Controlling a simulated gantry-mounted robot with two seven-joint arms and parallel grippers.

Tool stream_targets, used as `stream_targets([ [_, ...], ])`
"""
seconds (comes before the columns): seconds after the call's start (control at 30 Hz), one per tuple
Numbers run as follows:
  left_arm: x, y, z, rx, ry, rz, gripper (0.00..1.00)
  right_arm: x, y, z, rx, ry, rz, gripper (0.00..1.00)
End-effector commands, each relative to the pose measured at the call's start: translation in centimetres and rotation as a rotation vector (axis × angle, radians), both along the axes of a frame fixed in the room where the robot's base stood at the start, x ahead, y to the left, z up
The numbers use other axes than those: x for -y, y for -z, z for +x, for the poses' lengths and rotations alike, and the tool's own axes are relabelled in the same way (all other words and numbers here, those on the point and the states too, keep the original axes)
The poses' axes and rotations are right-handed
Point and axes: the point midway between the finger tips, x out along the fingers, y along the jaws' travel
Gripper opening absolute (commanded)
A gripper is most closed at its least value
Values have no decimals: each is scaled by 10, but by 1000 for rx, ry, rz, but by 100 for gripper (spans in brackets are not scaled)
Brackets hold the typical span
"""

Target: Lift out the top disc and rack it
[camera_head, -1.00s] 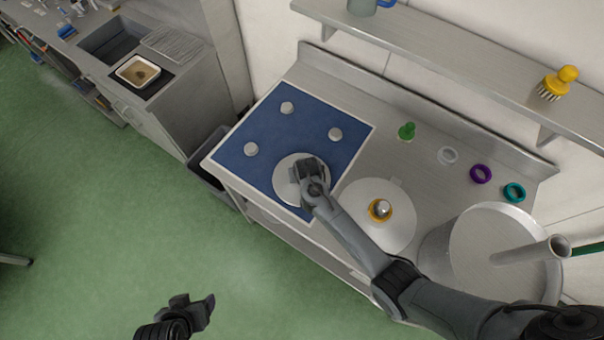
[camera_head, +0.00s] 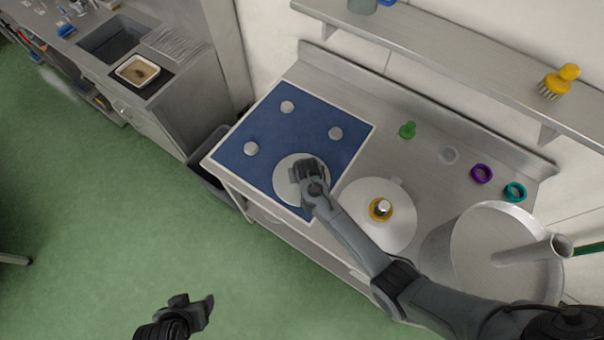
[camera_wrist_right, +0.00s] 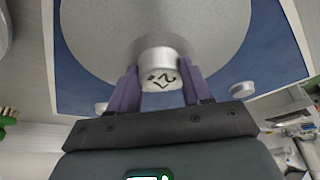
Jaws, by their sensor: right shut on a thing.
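A pale round disc (camera_head: 286,190) is at the near corner of the blue mat (camera_head: 247,174). My right gripper (camera_head: 303,178) is over its middle. In the right wrist view, the purple fingers of my right gripper (camera_wrist_right: 158,92) are shut on a white knob (camera_wrist_right: 158,62) with a black mark like a 2, at the centre of the disc (camera_wrist_right: 95,40). I cannot tell if the disc touches the mat. Another pale disc shape (camera_head: 360,222) sits right of the mat, with a yellow ring and metal top (camera_head: 381,209) at its centre. My left gripper (camera_head: 192,308) is open and empty over the floor.
Three white knobs (camera_head: 287,107) stand on the mat. A large metal drum (camera_head: 437,245) is at right. A shelf (camera_head: 450,68) overhangs the bench.

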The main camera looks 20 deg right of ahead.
Motion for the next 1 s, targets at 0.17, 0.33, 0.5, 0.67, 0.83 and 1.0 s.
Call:
stream_targets([
  [0.17,2,2,0,0,-4,-7,67,0,2,1,2,0,1,0],
  [0.33,3,1,0,0,-8,-12,67,0,2,1,2,0,1,66],
  [0.5,3,1,0,0,-8,-12,67,0,3,0,1,0,0,79],
  [0.67,2,2,0,0,-6,-9,67,0,4,-1,-2,0,-1,79],
  [0.83,1,0,0,0,-3,-4,67,0,-2,-3,-2,2,-1,79],
  [1.0,0,-4,0,0,1,1,67,-1,-21,-9,1,-1,-1,79],
])
